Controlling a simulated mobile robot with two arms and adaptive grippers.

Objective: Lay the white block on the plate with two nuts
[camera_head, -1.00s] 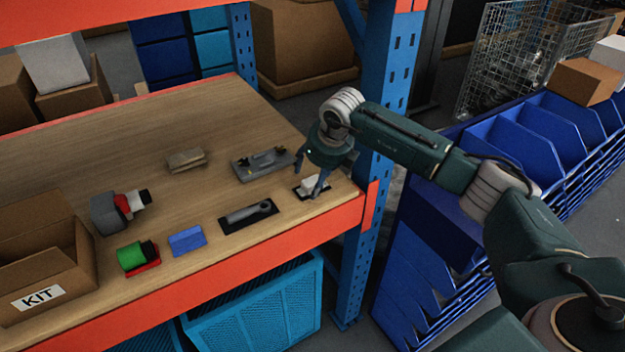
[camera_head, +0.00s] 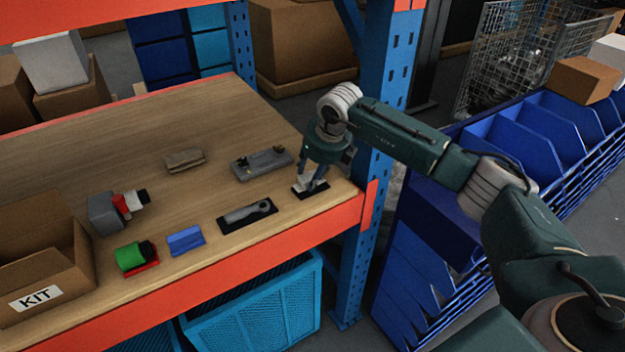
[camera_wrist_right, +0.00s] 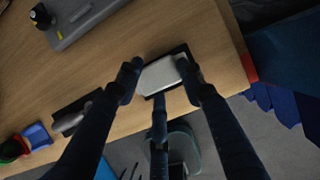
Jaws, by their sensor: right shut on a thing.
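The white block (camera_head: 304,181) is on a small black mat (camera_head: 323,188) near the front right corner of the bench. It also shows in the right wrist view (camera_wrist_right: 160,74). My right gripper (camera_head: 311,184) comes down over it from above and is shut on it, with fingers on its two sides. The grey plate (camera_head: 265,166) with two dark nuts lies just behind and to the left. Part of the plate (camera_wrist_right: 75,22) shows at the upper left of the right wrist view. My left gripper is out of view.
A grey lever part lies on a black mat (camera_head: 229,228). Farther left are a blue block (camera_head: 186,240), a green and red part (camera_head: 131,257), a grey part (camera_head: 104,211) and a KIT box (camera_head: 40,265). A brown block (camera_head: 184,160) lies behind. A blue rack post (camera_head: 371,150) stands close right.

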